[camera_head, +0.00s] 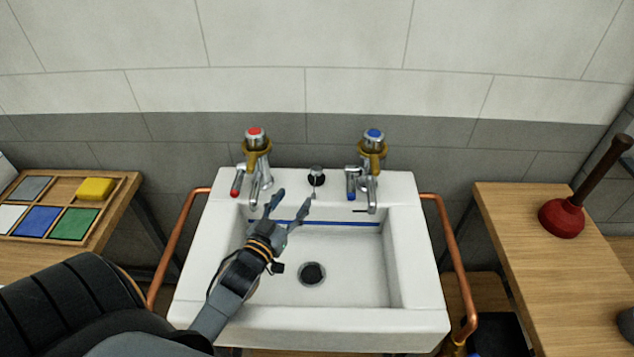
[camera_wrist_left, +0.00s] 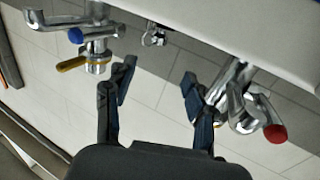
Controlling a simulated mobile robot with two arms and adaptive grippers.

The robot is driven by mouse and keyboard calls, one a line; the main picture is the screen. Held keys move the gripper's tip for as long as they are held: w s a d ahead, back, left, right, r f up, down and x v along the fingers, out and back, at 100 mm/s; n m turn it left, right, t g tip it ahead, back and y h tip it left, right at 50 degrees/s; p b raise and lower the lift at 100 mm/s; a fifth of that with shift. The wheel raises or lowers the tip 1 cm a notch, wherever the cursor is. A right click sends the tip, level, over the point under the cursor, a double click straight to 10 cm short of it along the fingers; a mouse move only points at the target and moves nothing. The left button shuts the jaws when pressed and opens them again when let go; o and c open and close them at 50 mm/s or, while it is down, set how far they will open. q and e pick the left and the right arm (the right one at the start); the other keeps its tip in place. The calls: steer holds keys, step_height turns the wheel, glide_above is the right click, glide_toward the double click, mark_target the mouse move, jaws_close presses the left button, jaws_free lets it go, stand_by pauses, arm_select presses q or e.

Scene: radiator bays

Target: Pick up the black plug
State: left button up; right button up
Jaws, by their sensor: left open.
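A small black round piece, which looks like the black plug (camera_head: 316,181), sits on the sink's back ledge between the two taps, under a chrome fitting (camera_head: 316,170) with a thin chain hanging down. In the left wrist view the chrome fitting (camera_wrist_left: 155,36) shows at the top, beyond the fingers; I cannot make out the plug clearly there. My left gripper (camera_head: 290,204) is open and empty over the back of the basin, just in front and left of the plug. Its fingers also show apart in the left wrist view (camera_wrist_left: 156,85). The right gripper is not in view.
The white sink (camera_head: 310,316) has a red-topped tap (camera_head: 256,150) left and a blue-topped tap (camera_head: 372,150) right. A dark drain (camera_head: 312,273) is in the basin. Copper rails (camera_head: 459,265) flank the sink. A plunger (camera_head: 563,217) stands on the right bench, a colour tray (camera_head: 112,205) on the left.

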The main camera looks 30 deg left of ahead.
mark_target(314, 173)
arm_select(q)
steer(key=w, duration=0.3)
steer(key=w+a, duration=0.1)
steer(key=w, duration=0.2)
steer(key=w+p, duration=0.1)
steer(key=w, duration=0.2)
steer(key=shift+a, duration=0.15)
steer(key=w, duration=0.4)
steer(key=shift+w+a+f+p, duration=0.2)
steer(key=shift+w+f+p, duration=0.1)
steer(key=shift+p, duration=0.1)
steer(key=shift+s, duration=0.1)
jaws_close()
steer(key=shift+r, duration=0.1)
